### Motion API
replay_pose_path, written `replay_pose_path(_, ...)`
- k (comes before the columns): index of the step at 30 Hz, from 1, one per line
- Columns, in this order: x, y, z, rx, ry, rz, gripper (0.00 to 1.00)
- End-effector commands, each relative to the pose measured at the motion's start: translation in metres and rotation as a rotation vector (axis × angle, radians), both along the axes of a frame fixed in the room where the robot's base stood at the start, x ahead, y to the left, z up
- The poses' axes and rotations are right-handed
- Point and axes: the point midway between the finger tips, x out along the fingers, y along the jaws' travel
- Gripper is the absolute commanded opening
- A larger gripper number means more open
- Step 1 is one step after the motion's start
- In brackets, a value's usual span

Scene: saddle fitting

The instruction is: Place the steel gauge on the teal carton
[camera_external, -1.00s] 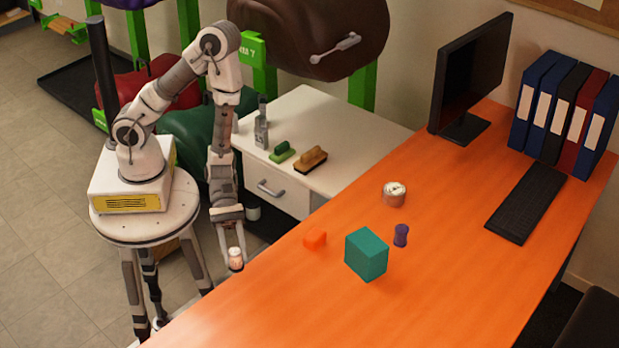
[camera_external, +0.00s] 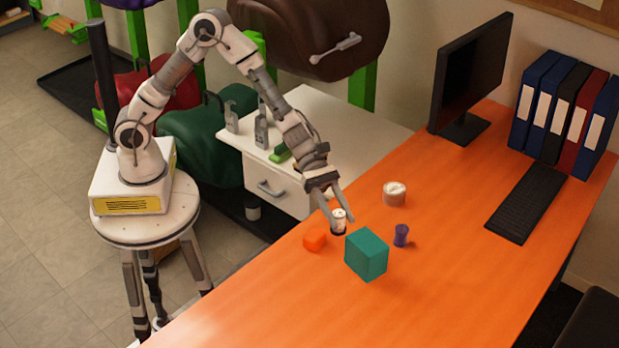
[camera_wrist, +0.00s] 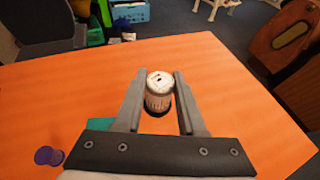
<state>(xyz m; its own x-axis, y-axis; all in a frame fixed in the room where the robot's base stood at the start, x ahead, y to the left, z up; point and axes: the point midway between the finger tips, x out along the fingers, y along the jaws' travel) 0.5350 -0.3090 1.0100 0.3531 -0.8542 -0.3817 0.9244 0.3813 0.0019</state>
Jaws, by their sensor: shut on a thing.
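The steel gauge (camera_external: 338,226), a small cylinder with a pale dial face on top, is between the fingers of my gripper (camera_external: 337,212). In the wrist view the gauge (camera_wrist: 158,101) sits roughly upright between both fingers of my gripper (camera_wrist: 159,76), which is shut on it. The teal carton (camera_external: 367,256) is a box standing on the orange table, just right of and nearer the camera than the held gauge. Only a strip of the carton (camera_wrist: 99,125) shows beside the left finger in the wrist view. The gauge's exact height over the table is hard to tell.
A second round gauge-like piece (camera_external: 395,194) stands farther back. The keyboard (camera_external: 525,203) and monitor (camera_external: 472,78) are well to the right. The front of the orange table (camera_external: 280,305) is clear.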

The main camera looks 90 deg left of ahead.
Motion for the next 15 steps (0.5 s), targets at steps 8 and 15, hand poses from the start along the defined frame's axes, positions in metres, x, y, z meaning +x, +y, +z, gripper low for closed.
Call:
replay_pose_path(8,0.047,0.037,-0.036,0.000,0.002,0.005,0.00)
replay_pose_path(15,0.081,0.063,-0.061,0.000,0.000,0.002,0.00)
